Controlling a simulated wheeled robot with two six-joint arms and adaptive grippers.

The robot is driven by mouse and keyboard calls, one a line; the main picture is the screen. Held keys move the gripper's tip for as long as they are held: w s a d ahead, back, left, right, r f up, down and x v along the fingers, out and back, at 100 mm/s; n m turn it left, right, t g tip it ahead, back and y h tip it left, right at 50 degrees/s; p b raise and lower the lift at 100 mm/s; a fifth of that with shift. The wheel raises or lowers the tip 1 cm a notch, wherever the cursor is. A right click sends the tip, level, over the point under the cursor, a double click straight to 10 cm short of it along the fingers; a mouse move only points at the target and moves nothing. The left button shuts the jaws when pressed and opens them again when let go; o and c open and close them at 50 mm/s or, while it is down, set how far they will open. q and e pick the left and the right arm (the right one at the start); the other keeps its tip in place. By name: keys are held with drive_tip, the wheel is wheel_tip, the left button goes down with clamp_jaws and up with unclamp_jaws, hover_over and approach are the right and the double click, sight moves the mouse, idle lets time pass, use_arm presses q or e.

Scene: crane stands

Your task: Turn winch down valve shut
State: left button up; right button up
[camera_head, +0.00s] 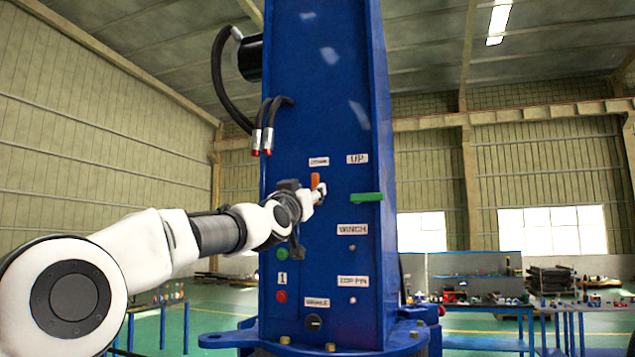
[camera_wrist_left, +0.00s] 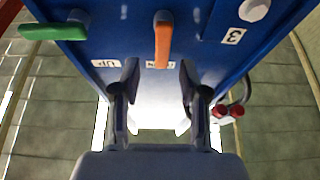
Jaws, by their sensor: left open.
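The winch down valve has an orange handle (camera_head: 315,181) that stands upright under the DOWN label (camera_head: 319,162) on the blue column. In the left wrist view the orange handle (camera_wrist_left: 162,45) appears upside down, just beyond my fingertips and roughly centred between them. My left gripper (camera_head: 297,214) is in front of the column, close to the valve, and partly hides its lower part. In the left wrist view my gripper (camera_wrist_left: 159,78) is open with nothing between its fingers. I cannot tell whether a finger touches the valve. My right gripper is not in view.
A green handle (camera_head: 366,197) lies horizontal under the UP label (camera_head: 357,159), right of the orange one. Black hoses with red ends (camera_head: 262,140) hang at the column's upper left. Buttons and labels sit lower down. A blue workbench (camera_head: 490,310) stands behind at the right.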

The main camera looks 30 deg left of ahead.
sight(315, 185)
use_arm(q)
drive_tip(key=r+p, duration=0.1)
drive_tip(key=w+r+p, duration=0.1)
drive_tip(key=shift+a+r, duration=0.15)
drive_tip(key=shift+r, duration=0.25)
drive_tip(key=w, duration=0.1)
drive_tip(key=w+a+f, duration=0.1)
drive_tip(key=w, duration=0.2)
drive_tip(key=shift+a+f, duration=0.25)
drive_tip(key=shift+f, duration=0.1)
drive_tip(key=shift+s+d+r, duration=0.1)
drive_tip(key=shift+s, duration=0.05)
drive_tip(key=shift+s+d+r, duration=0.3)
drive_tip(key=shift+s, duration=0.2)
clamp_jaws()
drive_tip(key=shift+a, duration=0.1)
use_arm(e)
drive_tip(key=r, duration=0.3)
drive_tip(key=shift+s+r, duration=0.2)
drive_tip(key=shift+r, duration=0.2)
